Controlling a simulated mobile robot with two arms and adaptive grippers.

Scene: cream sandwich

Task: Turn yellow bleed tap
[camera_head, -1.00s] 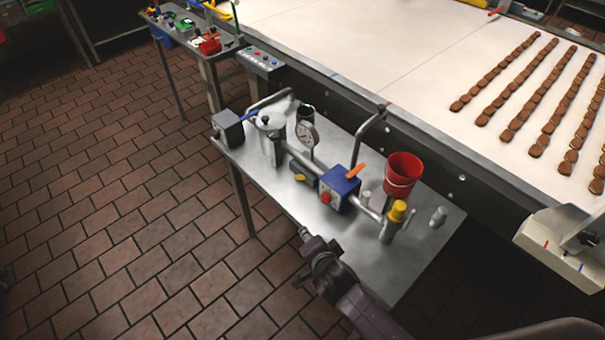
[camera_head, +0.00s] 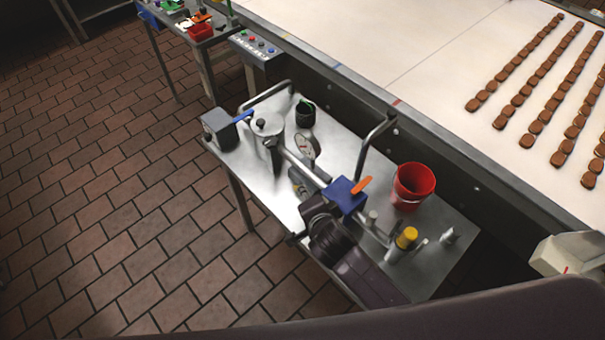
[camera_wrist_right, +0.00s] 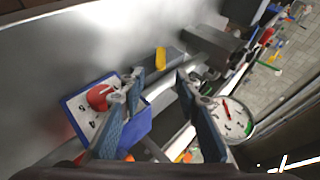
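The yellow tap handle (camera_wrist_right: 160,58) shows in the right wrist view as a short lever beside the pipe, just beyond the fingertips. In the head view my right arm hides it. My right gripper (camera_wrist_right: 160,82) is open, with a finger on each side of the picture and nothing held between them. In the head view it is over the table by the blue box (camera_head: 346,196), largely hidden by its own wrist. The yellow handle appears apart from both fingers. My left gripper is not in view.
The blue box has an orange lever (camera_head: 362,186) and a red knob (camera_wrist_right: 100,97). A dial gauge (camera_wrist_right: 233,118) is near the right finger. A red bucket (camera_head: 412,188) and yellow-capped post (camera_head: 406,240) stand to the right. A pitcher (camera_head: 266,130) stands left on the metal table.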

